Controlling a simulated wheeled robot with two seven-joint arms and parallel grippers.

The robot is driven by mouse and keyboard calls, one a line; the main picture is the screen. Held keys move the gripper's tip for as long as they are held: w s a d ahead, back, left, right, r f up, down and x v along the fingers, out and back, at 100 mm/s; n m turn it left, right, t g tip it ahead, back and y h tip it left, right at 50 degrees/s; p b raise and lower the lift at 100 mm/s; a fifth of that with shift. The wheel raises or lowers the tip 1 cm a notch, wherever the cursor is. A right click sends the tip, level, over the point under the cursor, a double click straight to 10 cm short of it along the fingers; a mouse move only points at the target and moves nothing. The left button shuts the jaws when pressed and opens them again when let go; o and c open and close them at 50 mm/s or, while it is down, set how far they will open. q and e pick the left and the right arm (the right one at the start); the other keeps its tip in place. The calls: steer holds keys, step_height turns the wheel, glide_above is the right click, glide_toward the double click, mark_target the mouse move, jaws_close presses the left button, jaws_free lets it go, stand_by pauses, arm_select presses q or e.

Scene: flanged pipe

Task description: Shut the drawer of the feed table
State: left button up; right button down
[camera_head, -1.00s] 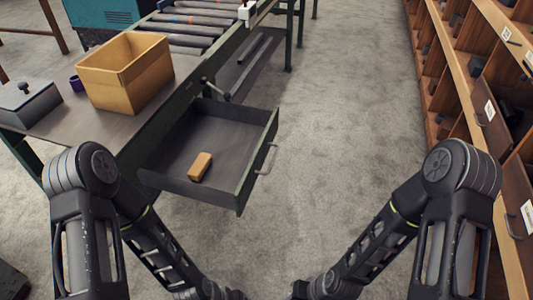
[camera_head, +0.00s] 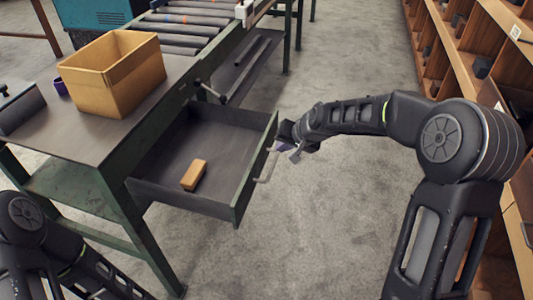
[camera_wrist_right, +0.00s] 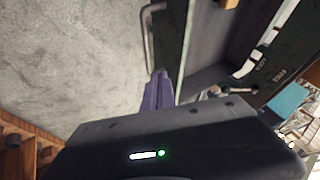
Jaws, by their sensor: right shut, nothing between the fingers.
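The drawer (camera_head: 150,188) of the feed table (camera_head: 95,140) stands pulled out, its front panel (camera_head: 250,172) facing right. A metal bar handle (camera_head: 267,165) sits on that front, and a tan block (camera_head: 194,175) lies inside. My right gripper (camera_head: 284,146) is at the outer side of the drawer front, close to the handle's far end; whether it touches is unclear. In the right wrist view its purple fingers (camera_wrist_right: 157,90) are together and empty, beside the drawer front's edge, with the handle (camera_wrist_right: 148,35) ahead. My left gripper is out of view; only my left arm shows at lower left.
A cardboard box (camera_head: 115,75) and a purple ring (camera_head: 61,87) stand on the table top. A roller conveyor (camera_head: 185,30) adjoins behind. Wooden shelving (camera_head: 470,60) lines the right side. The grey floor (camera_head: 340,60) between is clear.

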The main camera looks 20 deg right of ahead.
steer(key=shift+f, duration=0.1)
steer(key=x, duration=1)
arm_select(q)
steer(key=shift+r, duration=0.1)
